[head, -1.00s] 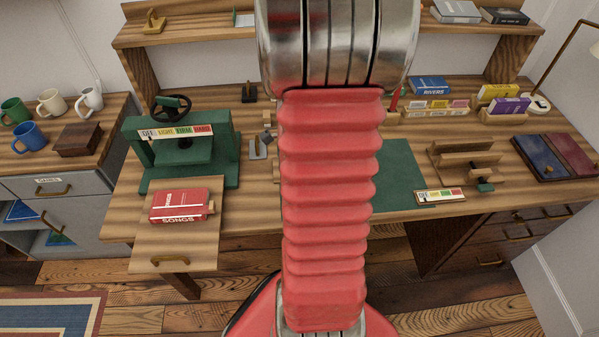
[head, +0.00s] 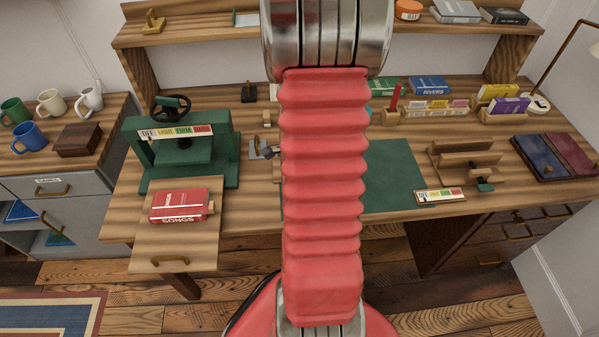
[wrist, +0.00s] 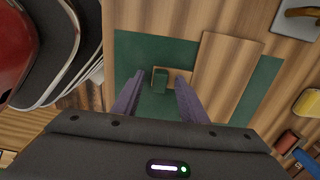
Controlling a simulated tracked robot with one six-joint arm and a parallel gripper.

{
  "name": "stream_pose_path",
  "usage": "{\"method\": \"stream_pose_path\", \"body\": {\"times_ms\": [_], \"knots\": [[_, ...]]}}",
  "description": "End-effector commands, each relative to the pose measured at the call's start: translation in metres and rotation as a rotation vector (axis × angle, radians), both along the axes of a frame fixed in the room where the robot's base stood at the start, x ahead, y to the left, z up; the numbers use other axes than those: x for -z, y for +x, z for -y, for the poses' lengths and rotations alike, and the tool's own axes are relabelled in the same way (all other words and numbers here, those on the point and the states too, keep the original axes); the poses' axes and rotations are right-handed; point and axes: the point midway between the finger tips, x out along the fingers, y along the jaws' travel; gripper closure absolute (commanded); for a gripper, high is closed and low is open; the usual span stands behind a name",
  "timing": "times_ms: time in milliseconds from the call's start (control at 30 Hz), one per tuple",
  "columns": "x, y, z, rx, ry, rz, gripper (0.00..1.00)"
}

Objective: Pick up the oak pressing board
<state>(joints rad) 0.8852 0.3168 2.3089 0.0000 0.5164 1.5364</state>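A flat wooden board (wrist: 226,75), which looks like the oak pressing board, lies on the green mat (wrist: 262,85) in the wrist view. My gripper (wrist: 158,80) is open, with its two purple-grey fingers spread, to the left of that board. A small green block (wrist: 160,79) with a pale wooden piece (wrist: 183,74) shows between and beyond the fingertips; I cannot tell whether they touch it. In the head view the mat (head: 392,178) is partly visible, but my arm hides the board and my gripper.
A green press (head: 183,155) stands left on the bench, with a red book (head: 180,205) on a pull-out board (head: 165,250). A wooden stand (head: 467,160) and a label plate (head: 440,196) are right of the mat. Books and small boxes line the back.

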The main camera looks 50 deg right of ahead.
Motion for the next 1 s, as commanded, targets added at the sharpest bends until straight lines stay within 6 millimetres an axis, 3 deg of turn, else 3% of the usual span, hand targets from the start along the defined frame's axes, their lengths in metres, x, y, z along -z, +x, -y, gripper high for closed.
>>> {"method": "stream_pose_path", "body": {"times_ms": [367, 900, 1000], "knots": [[-0.0004, 0.0003, 0.0, -0.001, -0.001, 0.001, 0.61], [-0.0005, 0.0005, 0.0, -0.001, -0.001, 0.001, 0.98], [-0.0005, 0.0005, 0.0, -0.001, -0.001, 0.001, 1.0]]}}
